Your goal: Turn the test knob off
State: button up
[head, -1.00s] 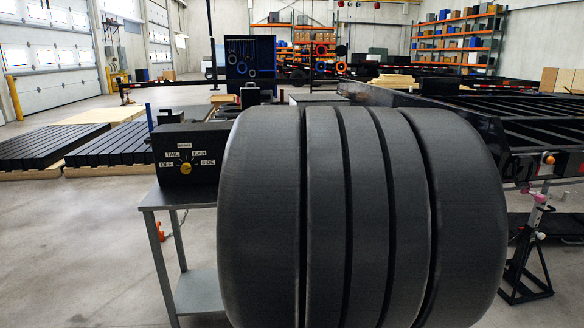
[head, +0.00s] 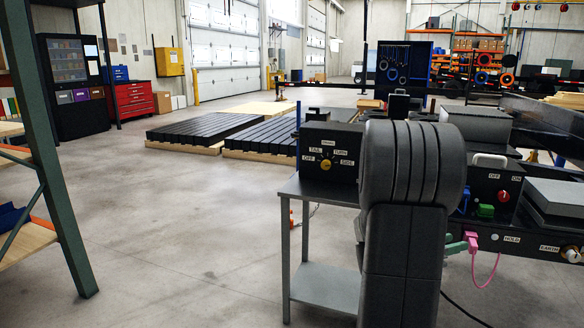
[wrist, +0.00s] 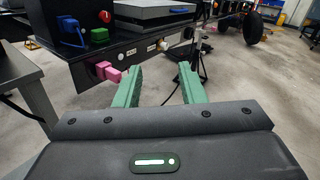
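A yellow rotary knob (head: 326,164) sits on the face of a black box (head: 312,142) on a grey stand. Labels around it read OFF, TAIL, TURN and SIDE, with a small one at top. Its pointer is too small to read surely. A separate red knob (head: 503,195), between OFF and ON labels, is on a black panel at right; it also shows in the wrist view (wrist: 104,16). My gripper (wrist: 160,85) is open and empty, its green fingers apart, near that panel and right of the yellow knob. My arm hides most of the gripper in the head view.
The grey stand (head: 320,287) has a lower shelf. A pink plug (wrist: 108,72) with a cable is on the panel, left of my fingers. A green rack post (head: 55,170) stands at left. Open floor lies between rack and stand.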

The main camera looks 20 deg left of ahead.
aim_at(326, 165)
jog(key=i+u, duration=0.15)
jog(key=u, duration=0.25)
jog(key=i+l+u, duration=0.15)
jog(key=u, duration=0.25)
jog(key=i+l+u, duration=0.15)
jog(key=u, duration=0.3)
jog(key=i+l+u, duration=0.1)
jog(key=l+u, duration=0.15)
jog(key=u, duration=0.15)
jog(key=i+l, duration=0.15)
jog(key=l, duration=0.2)
jog(key=i+l+u, duration=0.15)
jog(key=l, duration=0.2)
jog(key=i+l, duration=0.1)
jog(key=l, duration=0.3)
